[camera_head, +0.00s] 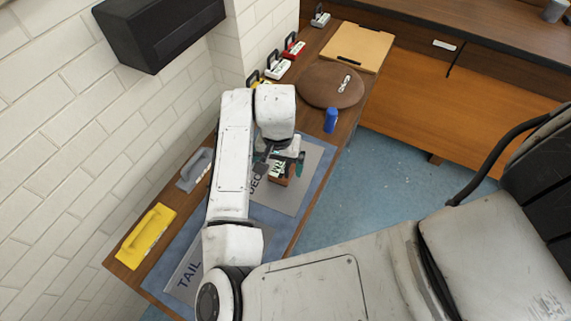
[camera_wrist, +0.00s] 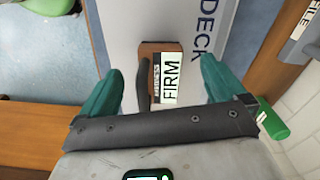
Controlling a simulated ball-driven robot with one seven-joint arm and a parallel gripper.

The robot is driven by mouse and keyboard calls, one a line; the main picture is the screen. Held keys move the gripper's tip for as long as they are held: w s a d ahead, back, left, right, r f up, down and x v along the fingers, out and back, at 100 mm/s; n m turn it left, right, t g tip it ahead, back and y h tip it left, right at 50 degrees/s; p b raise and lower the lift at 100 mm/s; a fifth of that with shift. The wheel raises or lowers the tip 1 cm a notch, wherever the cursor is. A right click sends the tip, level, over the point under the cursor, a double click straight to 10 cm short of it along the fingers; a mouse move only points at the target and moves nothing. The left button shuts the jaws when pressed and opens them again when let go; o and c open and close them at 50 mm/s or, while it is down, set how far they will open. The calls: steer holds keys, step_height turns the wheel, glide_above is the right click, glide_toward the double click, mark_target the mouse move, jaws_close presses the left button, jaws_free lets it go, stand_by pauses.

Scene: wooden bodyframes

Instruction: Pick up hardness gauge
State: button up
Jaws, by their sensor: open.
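The hardness gauge, a small brown block with a white and green label reading "FIRM", lies on the grey "DECK" plate. It shows in the wrist view (camera_wrist: 160,47) between my gripper's fingers, and partly under the gripper in the head view (camera_head: 283,182). A dark, handle-like strip shows at its left side in the wrist view. My gripper (camera_wrist: 160,68) has two teal fingers spread wide, one on each side of the gauge, with visible gaps. My gripper also shows in the head view (camera_head: 281,162), low over the plate. Whether its fingers have reached the gauge's height is unclear.
A yellow tool (camera_head: 147,236) and a grey tool (camera_head: 195,170) lie along the wall side. A blue cylinder (camera_head: 331,121) stands near the bench's right edge, before a round brown pad (camera_head: 318,90). Several handled blocks line the back wall. A black box (camera_head: 160,30) juts from the wall.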

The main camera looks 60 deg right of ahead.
mark_target(280, 175)
step_height(280, 175, down, 4)
steer(key=shift+f+p, duration=0.1)
steer(key=shift+p, duration=0.2)
steer(key=c, duration=1.4)
